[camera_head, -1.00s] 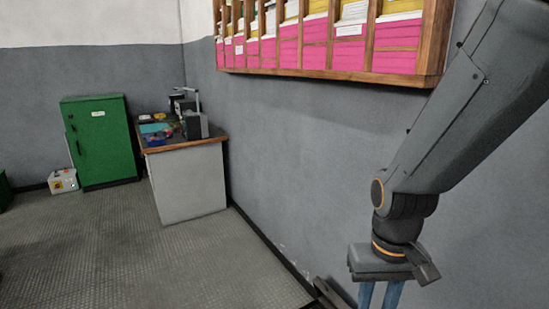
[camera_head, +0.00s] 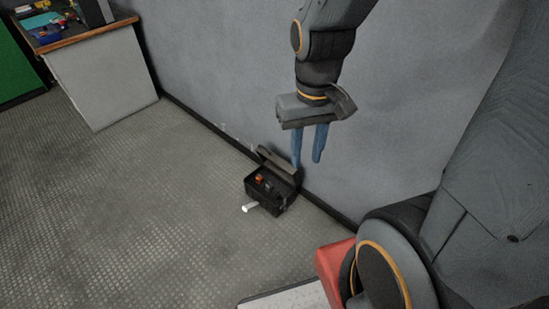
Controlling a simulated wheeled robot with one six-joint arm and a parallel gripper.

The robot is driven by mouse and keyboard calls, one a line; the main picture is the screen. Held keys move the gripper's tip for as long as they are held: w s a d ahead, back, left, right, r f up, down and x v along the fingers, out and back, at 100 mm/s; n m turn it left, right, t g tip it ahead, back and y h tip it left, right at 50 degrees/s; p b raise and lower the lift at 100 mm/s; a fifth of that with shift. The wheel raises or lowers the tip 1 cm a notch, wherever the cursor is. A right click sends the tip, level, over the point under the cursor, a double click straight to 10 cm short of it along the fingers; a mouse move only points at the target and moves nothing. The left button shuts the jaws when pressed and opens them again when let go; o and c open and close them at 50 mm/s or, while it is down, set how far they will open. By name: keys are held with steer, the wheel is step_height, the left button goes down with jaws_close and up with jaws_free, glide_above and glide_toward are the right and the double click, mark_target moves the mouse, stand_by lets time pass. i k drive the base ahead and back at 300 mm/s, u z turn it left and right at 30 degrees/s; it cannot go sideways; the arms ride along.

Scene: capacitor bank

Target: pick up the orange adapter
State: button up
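A small orange item (camera_head: 260,178), which looks like the orange adapter, sits inside an open black toolbox (camera_head: 262,199) on the floor against the wall. It is too small to make out its shape. My gripper (camera_head: 308,163) hangs from the arm with its two blue fingers pointing down. The fingers are apart with a gap between them and nothing in it. In the picture the fingertips are up and right of the orange item, close to the box's raised lid (camera_head: 279,166); the height gap cannot be told.
A white cylinder (camera_head: 249,207) lies on the floor by the toolbox's front left. The grey wall (camera_head: 215,90) runs behind the box. A workbench (camera_head: 104,78) with several items stands at the upper left, beside a green cabinet (camera_head: 14,68). The floor between is clear.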

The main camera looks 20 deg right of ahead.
mark_target(259, 178)
steer(key=u, duration=0.55)
steer(key=k, duration=0.6)
steer(key=i, duration=1.3)
steer(key=z, duration=0.15)
